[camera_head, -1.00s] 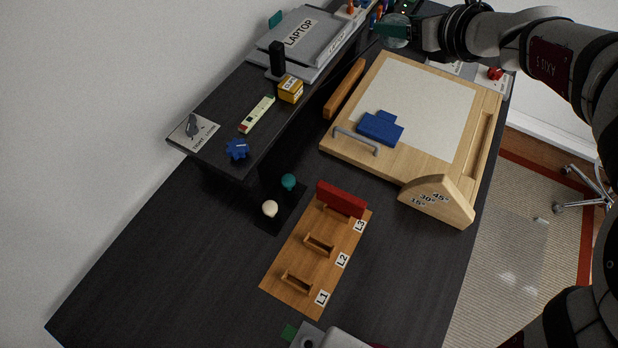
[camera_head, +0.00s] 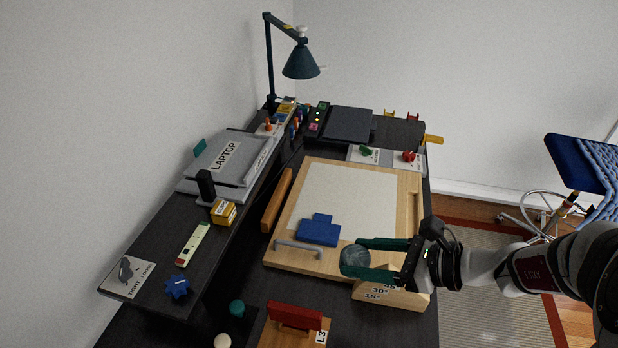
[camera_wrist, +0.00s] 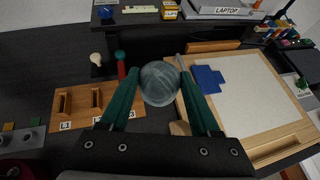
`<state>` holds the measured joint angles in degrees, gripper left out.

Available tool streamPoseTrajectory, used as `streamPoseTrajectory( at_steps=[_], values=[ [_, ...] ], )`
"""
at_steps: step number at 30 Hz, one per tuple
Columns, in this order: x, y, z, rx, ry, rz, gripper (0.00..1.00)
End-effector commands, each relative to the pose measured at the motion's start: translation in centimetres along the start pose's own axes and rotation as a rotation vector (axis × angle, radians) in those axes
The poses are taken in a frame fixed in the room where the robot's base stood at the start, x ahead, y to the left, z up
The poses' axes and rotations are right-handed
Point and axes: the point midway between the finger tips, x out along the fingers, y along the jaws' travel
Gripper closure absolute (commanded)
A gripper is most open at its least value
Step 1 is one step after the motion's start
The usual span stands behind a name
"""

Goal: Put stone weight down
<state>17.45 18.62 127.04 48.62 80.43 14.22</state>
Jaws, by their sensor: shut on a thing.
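The stone weight is a round grey-green ball (camera_head: 355,259), held between the two green fingers of my gripper (camera_head: 372,258). In the wrist view the ball (camera_wrist: 159,83) sits between the fingertips of my gripper (camera_wrist: 155,85). A blue T-shaped piece (camera_head: 318,230) lies on the board's white sheet, left of the ball.
A grey handle (camera_head: 298,246) stands at the board's near edge. The wooden rack (camera_wrist: 68,104) with labelled slots and a red block (camera_head: 294,316) is nearby. A raised shelf (camera_head: 150,292) on the left carries a laptop (camera_head: 226,158). A lamp (camera_head: 301,62) stands at the back.

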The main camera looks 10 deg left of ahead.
Motion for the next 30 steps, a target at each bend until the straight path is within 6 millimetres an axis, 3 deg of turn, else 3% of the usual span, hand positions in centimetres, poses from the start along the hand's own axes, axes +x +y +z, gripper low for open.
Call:
streamPoseTrajectory(
  at_steps=[3, 9, 14, 22, 27, 30],
  values=[
    [3.4, 4.8, -2.6, -0.141, -0.005, 0.277, 1.0],
    [5.7, 12.2, -5.9, -0.354, -0.008, 0.652, 1.0],
    [6.8, 14.9, -6.9, -0.413, -0.011, 0.755, 1.0],
    [14.1, 20.4, -8.4, -0.415, -0.007, 0.76, 1.0],
    [16.6, 21.9, -8.9, -0.415, -0.005, 0.753, 1.0],
    [17.7, 22.1, -10.6, -0.411, -0.004, 0.751, 1.0]
  ],
)
